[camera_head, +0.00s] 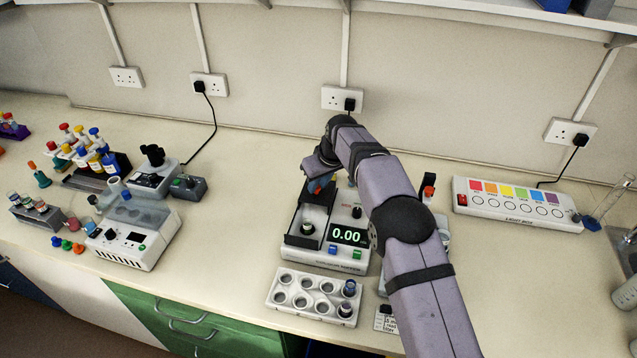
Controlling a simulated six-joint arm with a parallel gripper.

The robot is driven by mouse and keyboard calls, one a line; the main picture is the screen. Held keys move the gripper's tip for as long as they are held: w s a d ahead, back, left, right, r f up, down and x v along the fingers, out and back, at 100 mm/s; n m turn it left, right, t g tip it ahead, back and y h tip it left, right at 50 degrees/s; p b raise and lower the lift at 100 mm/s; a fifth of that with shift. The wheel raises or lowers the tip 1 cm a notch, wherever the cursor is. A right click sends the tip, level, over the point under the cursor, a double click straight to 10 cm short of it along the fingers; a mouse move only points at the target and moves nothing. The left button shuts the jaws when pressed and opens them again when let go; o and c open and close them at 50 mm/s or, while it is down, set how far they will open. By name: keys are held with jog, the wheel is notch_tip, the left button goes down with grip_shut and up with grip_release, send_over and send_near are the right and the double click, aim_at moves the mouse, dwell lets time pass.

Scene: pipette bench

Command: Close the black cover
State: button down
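A small dark-capped item (307,229) sits inside that area. My gripper (318,180) is above the back of the balance, over the far end of the black cover. A small blue and red shape shows at its tips. Whether the fingers are open, or touch the cover, cannot be told.
A white rack (287,302) with several wells and a blue-capped vial stands in front of the balance. A light box (515,204) is at right. A white machine with a clear grey lid (135,215) and coloured bottles are at left.

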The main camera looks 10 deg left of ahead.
jog(key=shift+s+f+b, duration=0.1)
jog(key=shift+s+b, duration=0.4)
jog(key=shift+b, duration=0.45)
jog(key=s+b, duration=0.8)
jog(key=s, duration=0.3)
jog(key=shift+a, duration=0.1)
jog(key=c, duration=1.6)
grip_release()
jog(key=shift+s+r, duration=0.2)
jog(key=shift+o, duration=0.2)
jog(key=shift+w, duration=0.1)
jog(key=b+v, duration=0.1)
jog(key=v, duration=0.6)
jog(key=shift+b, duration=0.4)
jog(key=shift+r, duration=0.1)
